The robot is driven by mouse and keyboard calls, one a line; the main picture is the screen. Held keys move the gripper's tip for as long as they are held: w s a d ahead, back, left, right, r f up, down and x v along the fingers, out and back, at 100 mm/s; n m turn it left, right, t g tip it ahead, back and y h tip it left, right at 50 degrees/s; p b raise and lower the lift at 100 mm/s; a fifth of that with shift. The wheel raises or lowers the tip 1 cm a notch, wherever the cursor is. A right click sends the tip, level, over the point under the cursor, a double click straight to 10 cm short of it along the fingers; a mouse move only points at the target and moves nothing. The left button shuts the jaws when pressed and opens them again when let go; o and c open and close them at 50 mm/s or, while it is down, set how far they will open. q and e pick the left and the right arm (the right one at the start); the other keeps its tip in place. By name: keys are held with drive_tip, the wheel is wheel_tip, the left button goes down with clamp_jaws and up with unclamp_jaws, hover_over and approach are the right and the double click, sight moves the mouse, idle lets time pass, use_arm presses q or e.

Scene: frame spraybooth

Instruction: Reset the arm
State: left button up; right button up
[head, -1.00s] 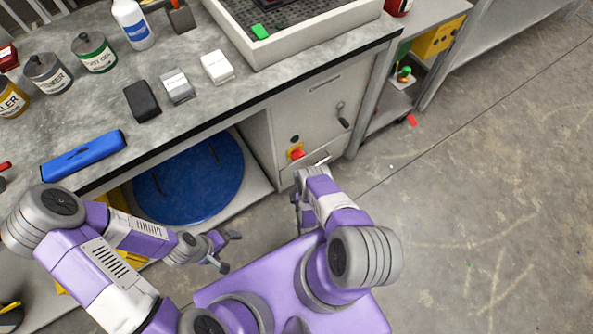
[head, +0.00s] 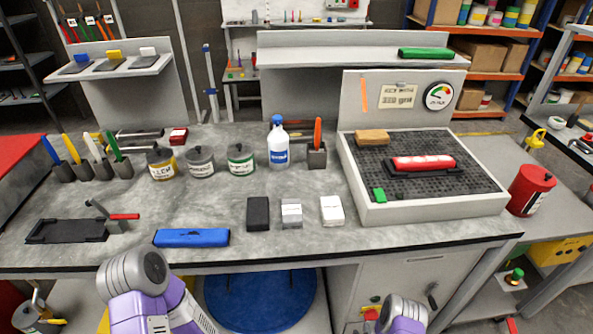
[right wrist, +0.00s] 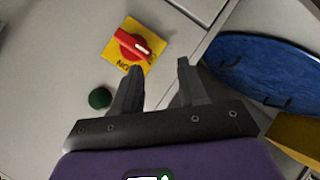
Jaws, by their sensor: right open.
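My right gripper (right wrist: 159,68) is open and empty in the right wrist view, its two dark fingers apart. Just beyond the fingertips, on the pale cabinet front, is a red rotary switch (right wrist: 131,45) on a yellow plate. A dark green button (right wrist: 99,97) is left of the fingers. I cannot tell whether a finger touches the switch. In the head view, my right arm (head: 404,316) shows only at the bottom edge, its gripper out of frame. My left arm (head: 135,285) shows at the lower left, its gripper hidden below the frame.
The grey workbench (head: 130,210) stands ahead, bearing cans, a white bottle (head: 278,146), a blue case (head: 191,238), small blocks and a grated tray (head: 440,212). A blue disc (head: 260,305) lies under the bench, also right of the gripper in the right wrist view (right wrist: 265,65).

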drive_tip(key=s+a+r+m+g+y+p, duration=0.2)
drive_tip(key=s+a+r+m+g+y, duration=0.1)
drive_tip(key=s+a+r+m+g, duration=0.2)
drive_tip(key=s+a+r+m+g+y+p, duration=0.2)
drive_tip(key=s+a+r+m+g+y, duration=0.2)
drive_tip(key=s+a+r, duration=0.5)
drive_tip(key=s+r+m+g, duration=0.1)
drive_tip(key=s+r, duration=0.2)
drive_tip(key=r, duration=0.4)
drive_tip(key=shift+s+g, duration=0.3)
drive_tip(key=shift+s, duration=0.05)
drive_tip(key=shift+a+r, duration=0.1)
